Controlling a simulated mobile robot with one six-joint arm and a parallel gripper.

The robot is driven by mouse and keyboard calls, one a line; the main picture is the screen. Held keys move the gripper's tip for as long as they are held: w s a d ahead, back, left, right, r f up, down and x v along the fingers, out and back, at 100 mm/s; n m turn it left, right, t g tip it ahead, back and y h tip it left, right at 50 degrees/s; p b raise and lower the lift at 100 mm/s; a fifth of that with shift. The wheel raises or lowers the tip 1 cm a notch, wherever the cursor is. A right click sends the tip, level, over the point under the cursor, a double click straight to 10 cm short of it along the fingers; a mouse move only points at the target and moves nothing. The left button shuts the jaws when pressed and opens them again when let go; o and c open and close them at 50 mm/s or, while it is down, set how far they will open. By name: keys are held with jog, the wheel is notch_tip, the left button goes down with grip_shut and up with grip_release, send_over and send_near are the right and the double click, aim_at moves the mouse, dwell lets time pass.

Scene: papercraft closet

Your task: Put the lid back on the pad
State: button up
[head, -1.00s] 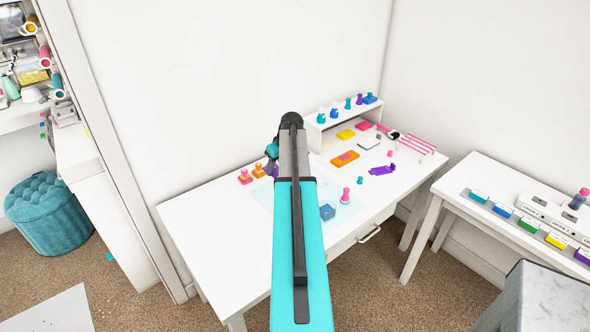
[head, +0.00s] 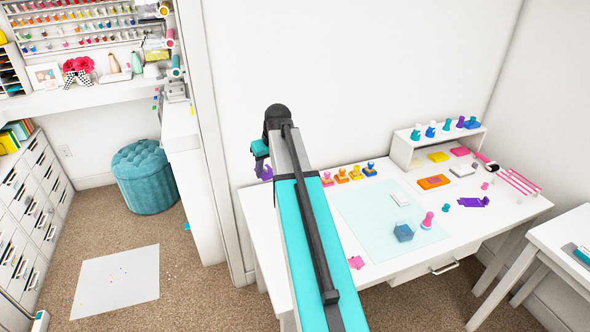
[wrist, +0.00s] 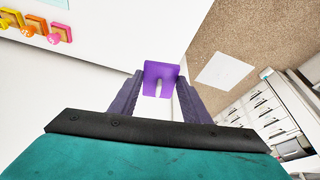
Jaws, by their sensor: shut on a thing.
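My gripper (wrist: 160,98) is shut on a flat purple piece (wrist: 160,76) with a pale slot in its near edge. In the head view my gripper (head: 262,157) is at the far end of my arm, by the white table's back left corner, and the purple piece (head: 266,173) shows just below it. I cannot tell whether this piece is the lid. Several pads are on the table: a yellow one (head: 438,156), a pink one (head: 460,151) and an orange one (head: 434,182). I cannot tell which is the task's pad.
Orange and pink stamps (head: 341,176) stand along the table's back edge. A teal stool (head: 145,175) and drawers (head: 30,195) are left.

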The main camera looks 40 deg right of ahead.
jog(key=a+r+b, duration=0.1)
jog(key=a+r, duration=0.2)
jog(key=a, duration=1.2)
jog(key=a+r+n+b, duration=0.1)
jog(key=a+r, duration=0.2)
jog(key=a, duration=1.3)
jog(key=shift+s+y, duration=0.3)
jog(key=shift+s, duration=0.1)
